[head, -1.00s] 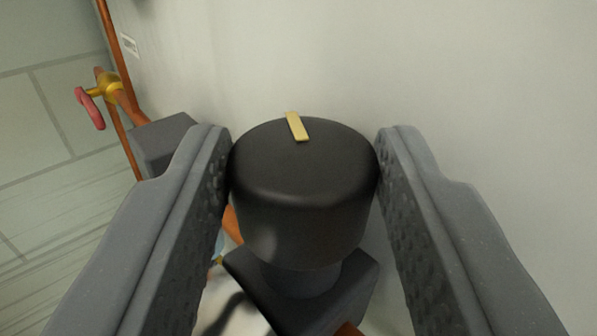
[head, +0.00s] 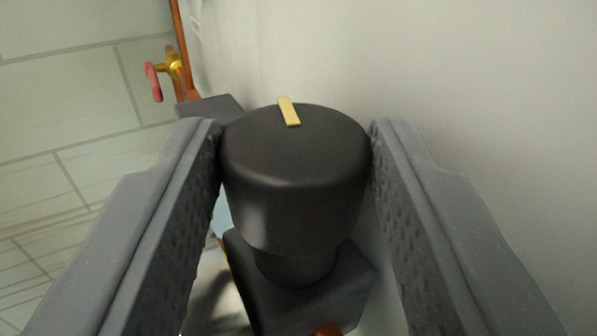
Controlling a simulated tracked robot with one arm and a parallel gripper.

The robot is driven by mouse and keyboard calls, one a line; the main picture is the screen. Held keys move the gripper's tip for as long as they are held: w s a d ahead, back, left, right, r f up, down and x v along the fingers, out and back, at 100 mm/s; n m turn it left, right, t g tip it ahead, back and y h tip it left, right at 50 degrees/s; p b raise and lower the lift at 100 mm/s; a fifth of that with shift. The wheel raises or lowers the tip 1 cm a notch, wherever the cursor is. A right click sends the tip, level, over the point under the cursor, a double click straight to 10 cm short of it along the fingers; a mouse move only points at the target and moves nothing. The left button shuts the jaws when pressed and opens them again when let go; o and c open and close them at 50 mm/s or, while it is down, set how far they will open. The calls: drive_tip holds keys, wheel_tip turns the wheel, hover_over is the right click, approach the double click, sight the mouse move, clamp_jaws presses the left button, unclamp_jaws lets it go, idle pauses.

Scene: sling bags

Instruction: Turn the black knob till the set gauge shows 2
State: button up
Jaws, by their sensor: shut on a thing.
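The black knob (head: 294,185) is in the middle of the head view, a round cap with a yellow pointer mark (head: 289,112) near the upper edge of its top face. It sits on a dark grey block (head: 345,290) below it. My gripper (head: 296,150) is shut on the knob, with one textured finger on its left side and one on its right. The set gauge cannot be made out; a pale round shape behind the left finger is mostly hidden.
A red-handled valve (head: 153,82) with a brass body is on a copper pipe (head: 180,45) at upper left. A grey block (head: 212,106) stands behind the left finger. A pale wall (head: 480,80) fills the right, and a tiled surface (head: 70,110) the left.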

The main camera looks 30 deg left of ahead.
drive_tip(key=shift+w+a+f+n+g+y+p, duration=0.1)
drive_tip(key=shift+w+a+n+g+y+p, duration=0.2)
drive_tip(key=shift+y, duration=0.3)
drive_tip(key=shift+d+f, duration=0.2)
drive_tip(key=shift+f, duration=0.25)
drive_tip(key=o, duration=1)
drive_tip(key=shift+s+d+r, duration=0.1)
drive_tip(key=shift+r, duration=0.1)
drive_tip(key=shift+d+r+p, duration=0.15)
drive_tip(key=shift+p, duration=0.15)
